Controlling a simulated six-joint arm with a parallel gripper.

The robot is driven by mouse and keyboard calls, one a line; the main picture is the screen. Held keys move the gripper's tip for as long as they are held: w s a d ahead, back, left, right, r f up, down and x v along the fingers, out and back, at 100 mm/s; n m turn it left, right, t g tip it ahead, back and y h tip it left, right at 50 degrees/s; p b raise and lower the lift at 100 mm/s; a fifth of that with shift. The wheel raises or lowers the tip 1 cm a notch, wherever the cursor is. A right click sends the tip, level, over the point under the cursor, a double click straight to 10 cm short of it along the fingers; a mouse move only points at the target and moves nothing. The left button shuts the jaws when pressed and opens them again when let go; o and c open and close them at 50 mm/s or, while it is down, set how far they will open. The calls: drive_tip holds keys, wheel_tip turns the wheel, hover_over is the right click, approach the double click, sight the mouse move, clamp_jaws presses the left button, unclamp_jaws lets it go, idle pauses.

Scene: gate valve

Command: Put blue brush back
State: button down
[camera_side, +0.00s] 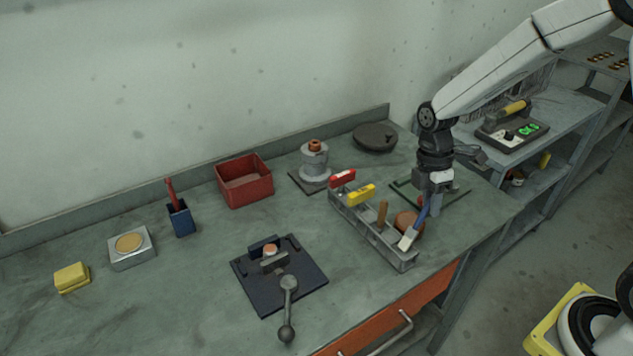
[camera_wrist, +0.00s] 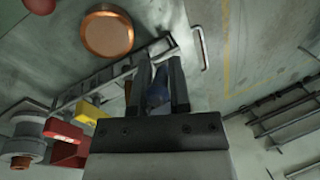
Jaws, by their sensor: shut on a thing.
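The blue brush (camera_side: 421,217) has a blue handle and a pale head, and it hangs tilted with its head low at the near right end of a grey rack (camera_side: 403,262). My gripper (camera_side: 434,204) is shut on its handle above the rack. In the wrist view, the blue handle (camera_wrist: 158,88) shows between the two fingers of my gripper (camera_wrist: 162,80). I cannot tell whether the head is inside a slot or just above it. The rack also holds a red-handled tool (camera_side: 342,179), a yellow-handled tool (camera_side: 361,194) and a brown wooden handle (camera_side: 382,213).
A copper-coloured round dish (camera_side: 408,222) sits close behind the rack's right end. A dark plate with a lever (camera_side: 279,275) lies left of the rack. A red bin (camera_side: 244,181), a blue cup (camera_side: 181,218) and a grey flanged part (camera_side: 314,163) stand farther back.

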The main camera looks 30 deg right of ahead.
drive_tip(key=shift+f, duration=0.35)
drive_tip(key=c, duration=0.6)
unclamp_jaws()
drive_tip(key=shift+r, duration=0.1)
drive_tip(key=v, duration=1.2)
drive_tip(key=shift+r, duration=0.25)
drive_tip(key=shift+s, duration=0.1)
drive_tip(key=shift+s+a+f+m+t+h, duration=0.1)
drive_tip(key=shift+s+a+f+m+t, duration=0.25)
drive_tip(key=shift+s+f+m+t, duration=1.15)
drive_tip(key=shift+s+a+f+m+t+h, duration=0.1)
drive_tip(key=shift+s+a+f+m+t, duration=0.25)
drive_tip(key=shift+s+f+m, duration=2.25)
drive_tip(key=shift+s+a+f+m+t+h, duration=0.1)
drive_tip(key=shift+s+a+f+m+t, duration=0.45)
drive_tip(key=shift+m, duration=2.85)
